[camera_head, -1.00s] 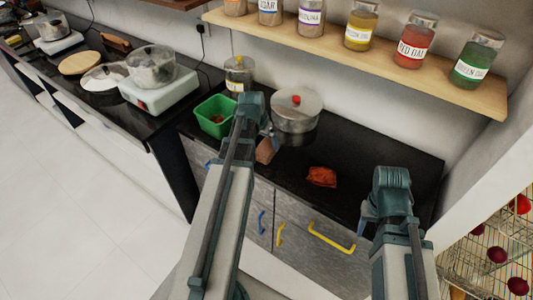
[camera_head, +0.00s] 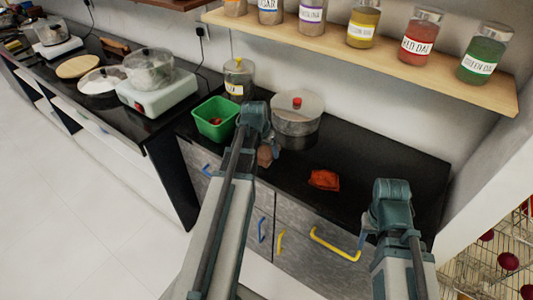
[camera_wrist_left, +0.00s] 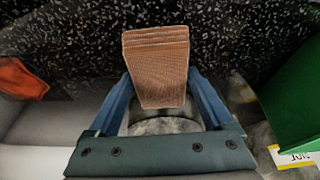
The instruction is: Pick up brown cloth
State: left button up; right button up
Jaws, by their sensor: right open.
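The brown cloth (camera_wrist_left: 157,65) is a folded, ribbed stack in the left wrist view, with its layered edge at the top. The blue fingers of my left gripper (camera_wrist_left: 158,92) press on its two sides, so the gripper is shut on it. In the head view my left gripper (camera_head: 268,146) is over the front of the black counter, with part of the brown cloth (camera_head: 264,157) showing below it. My right gripper (camera_head: 363,232) is open and empty at the counter's front right, its fingers partly hidden by my arm.
An orange-red cloth (camera_head: 324,179) lies on the black counter (camera_head: 390,165), right of my left gripper. A lidded pot (camera_head: 298,112) stands behind it. A green basket (camera_head: 215,118) and a jar (camera_head: 238,78) are to the left. A shelf (camera_head: 400,60) with jars hangs above.

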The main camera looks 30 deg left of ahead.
aim_at(270, 153)
pick_arm(q)
jog(key=c, duration=0.7)
jog(key=shift+r, duration=0.15)
jog(key=shift+c, duration=0.2)
jog(key=shift+r+p, duration=0.6)
jog(key=shift+p, duration=0.15)
notch_tip(270, 153, up, 3)
jog(key=p, duration=0.3)
jog(key=shift+s+d+f+b, duration=0.15)
jog(key=shift+s+d+f, duration=0.05)
jog(key=shift+d, duration=0.35)
jog(key=shift+s+d+f+b, duration=0.15)
jog(key=shift+s+d, duration=0.05)
jog(key=shift+d, duration=0.35)
jog(key=s+d, duration=0.1)
jog(key=d, duration=0.3)
jog(key=s+d, duration=0.1)
jog(key=d, duration=0.4)
jog(key=s+d+r+p, duration=0.1)
jog(key=d, duration=0.3)
jog(key=shift+s+d+r, duration=0.1)
jog(key=shift+d, duration=0.05)
